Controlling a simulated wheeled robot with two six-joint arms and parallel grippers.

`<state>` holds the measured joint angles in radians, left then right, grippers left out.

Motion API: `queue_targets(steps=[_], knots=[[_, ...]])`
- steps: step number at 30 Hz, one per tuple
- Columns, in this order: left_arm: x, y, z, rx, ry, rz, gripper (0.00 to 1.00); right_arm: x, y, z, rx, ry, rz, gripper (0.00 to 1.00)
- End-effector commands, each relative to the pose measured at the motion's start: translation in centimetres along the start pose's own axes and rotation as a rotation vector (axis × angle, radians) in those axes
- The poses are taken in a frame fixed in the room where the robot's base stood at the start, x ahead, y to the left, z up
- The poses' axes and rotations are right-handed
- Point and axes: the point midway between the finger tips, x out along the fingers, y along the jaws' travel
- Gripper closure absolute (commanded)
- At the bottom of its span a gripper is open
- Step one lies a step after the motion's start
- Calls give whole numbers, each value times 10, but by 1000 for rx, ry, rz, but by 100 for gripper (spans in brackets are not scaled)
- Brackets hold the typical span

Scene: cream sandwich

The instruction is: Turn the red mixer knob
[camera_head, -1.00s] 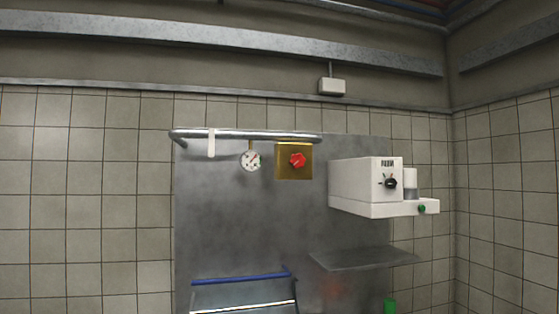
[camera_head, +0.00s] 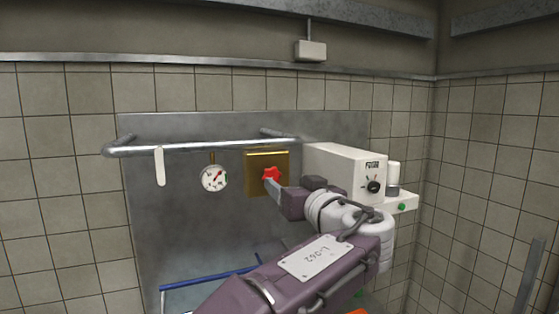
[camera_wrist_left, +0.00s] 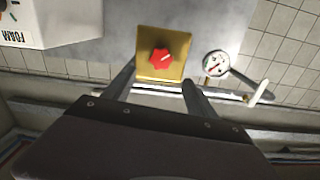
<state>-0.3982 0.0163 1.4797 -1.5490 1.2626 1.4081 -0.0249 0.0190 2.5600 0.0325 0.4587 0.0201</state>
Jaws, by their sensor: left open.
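The red mixer knob (camera_head: 271,174) sits on a brass plate (camera_head: 254,160) fixed to the grey metal wall panel. My left gripper (camera_head: 272,186) is raised in front of the plate, and its fingertip overlaps the lower edge of the knob in the head view. In the left wrist view the red knob (camera_wrist_left: 160,58) lies between the two spread fingers (camera_wrist_left: 158,75), beyond their tips, with nothing between them. Whether a finger touches the knob I cannot tell. My right gripper is not in view.
A round gauge (camera_head: 214,178) and a white strip (camera_head: 160,166) hang left of the plate, below a metal rail (camera_head: 200,147). A white machine with a black dial (camera_head: 345,168) stands close on the right, partly behind my left arm. A blue-edged frame (camera_head: 205,279) is below.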

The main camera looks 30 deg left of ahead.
Motion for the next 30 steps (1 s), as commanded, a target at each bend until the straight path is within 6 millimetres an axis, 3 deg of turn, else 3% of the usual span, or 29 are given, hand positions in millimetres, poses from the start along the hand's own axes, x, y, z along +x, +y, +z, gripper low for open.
queue_targets(steps=[4, 15, 26, 30], knots=[[13, -1, -2, 4, -1, -5, 34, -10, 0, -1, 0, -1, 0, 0], [82, -1, -2, 5, -3, -3, 34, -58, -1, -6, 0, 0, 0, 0], [91, 0, 4, 3, -2, 0, 34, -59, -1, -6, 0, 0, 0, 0], [91, 0, 4, 3, -2, 0, 73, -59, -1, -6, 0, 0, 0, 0]])
